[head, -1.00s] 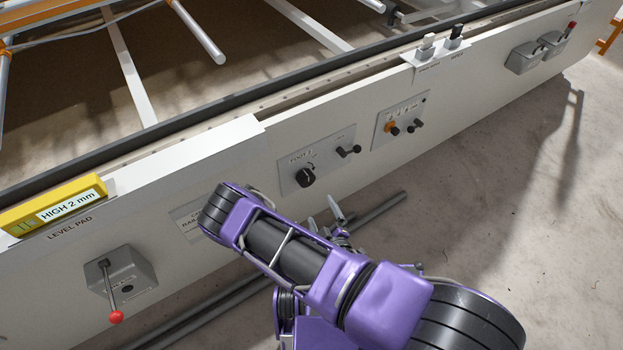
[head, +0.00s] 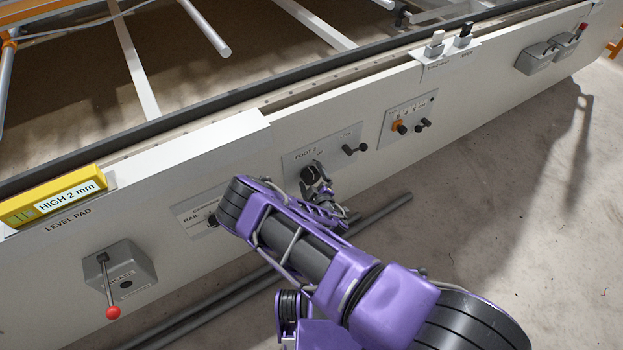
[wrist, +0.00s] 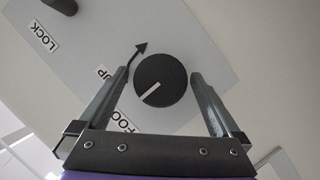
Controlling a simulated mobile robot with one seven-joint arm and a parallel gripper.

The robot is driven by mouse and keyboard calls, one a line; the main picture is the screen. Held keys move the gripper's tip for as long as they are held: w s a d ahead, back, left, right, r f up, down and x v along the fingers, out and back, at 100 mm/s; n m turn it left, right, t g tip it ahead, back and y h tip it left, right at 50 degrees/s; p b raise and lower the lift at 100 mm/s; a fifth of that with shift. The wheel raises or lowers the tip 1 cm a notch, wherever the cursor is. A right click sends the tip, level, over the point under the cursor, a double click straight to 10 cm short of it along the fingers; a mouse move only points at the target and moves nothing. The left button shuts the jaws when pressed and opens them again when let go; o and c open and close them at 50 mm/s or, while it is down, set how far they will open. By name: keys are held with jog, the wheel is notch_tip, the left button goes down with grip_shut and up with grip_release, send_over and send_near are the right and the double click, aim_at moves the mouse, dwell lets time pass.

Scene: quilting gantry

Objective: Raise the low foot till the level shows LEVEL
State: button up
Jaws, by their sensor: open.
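The yellow level (head: 52,202) sits on the level pad at the left of the white rail and reads "HIGH 2 mm". A foot panel (head: 330,142) on the rail's face carries a round dark knob (head: 310,175) and a small dark lock lever (head: 356,149). In the wrist view the knob (wrist: 161,82) has a pale pointer line toward lower left, and an arrow marked "UP" lies beside it. My gripper (wrist: 159,74) is open, one finger on each side of the knob, with gaps showing. In the head view my gripper (head: 320,186) partly covers the knob.
A grey box with a red-tipped lever (head: 113,312) is at left. Another panel with an orange knob (head: 399,127) lies right of the foot panel. Two switches (head: 449,41) stand on the rail's top edge. A grey pipe (head: 380,213) runs along the floor.

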jog(key=shift+c, duration=0.2)
jog(key=c, duration=1.3)
jog(key=shift+r+m, duration=0.1)
jog(key=shift+m, duration=0.2)
jog(key=shift+w+d+r+m+g+y+p, duration=0.1)
jog(key=shift+m+g+y+p, duration=0.2)
jog(key=shift+m+p, duration=0.25)
jog(key=m+g+y+p, duration=0.1)
jog(key=m, duration=0.2)
jog(key=shift+d, duration=0.1)
jog(key=m+y, duration=0.1)
jog(key=m+g+y+b, duration=0.1)
jog(key=m, duration=0.1)
jog(key=shift+w+d+f+g, duration=0.1)
jog(key=shift+f+g, duration=0.1)
jog(key=shift+g, duration=0.1)
jog(key=m+g+y+b, duration=0.1)
jog(key=m+y, duration=0.1)
jog(key=m, duration=0.1)
